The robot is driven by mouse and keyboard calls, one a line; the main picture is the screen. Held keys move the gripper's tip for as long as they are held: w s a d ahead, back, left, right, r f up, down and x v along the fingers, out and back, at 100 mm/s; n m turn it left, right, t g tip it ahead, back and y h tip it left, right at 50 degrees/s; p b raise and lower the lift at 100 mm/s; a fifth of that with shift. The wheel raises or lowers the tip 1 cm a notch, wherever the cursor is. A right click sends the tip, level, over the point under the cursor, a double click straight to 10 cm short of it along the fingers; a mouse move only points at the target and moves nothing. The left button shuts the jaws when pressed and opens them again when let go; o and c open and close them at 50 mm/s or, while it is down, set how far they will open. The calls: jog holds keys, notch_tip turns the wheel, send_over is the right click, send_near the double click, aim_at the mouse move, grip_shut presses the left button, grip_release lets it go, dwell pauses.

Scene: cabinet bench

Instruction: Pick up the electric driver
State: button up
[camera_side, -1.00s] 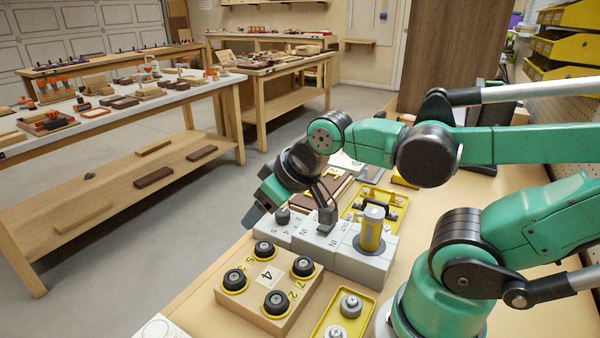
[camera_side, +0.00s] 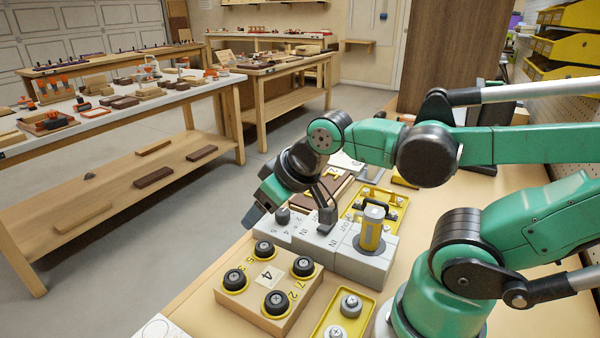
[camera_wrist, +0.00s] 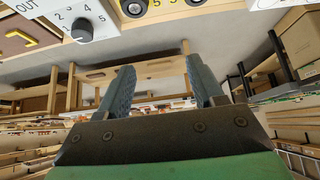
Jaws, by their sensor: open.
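The driver is not seen in the wrist view.
A wooden block (camera_side: 247,293) with several black knobs lies in front. A grey dial block (camera_wrist: 99,22) marked with numbers is near my gripper. Yellow trays (camera_side: 322,332) sit on the bench. Beyond the bench's left edge is open floor.

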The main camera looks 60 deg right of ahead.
jog(key=shift+o, duration=1.2)
notch_tip(320, 180, up, 5)
jog(key=m+g, duration=0.7)
jog(key=m, duration=2.2)
send_over(375, 211)
notch_tip(375, 211, down, 5)
jog(key=shift+r, duration=0.2)
jog(key=shift+f, duration=3.15)
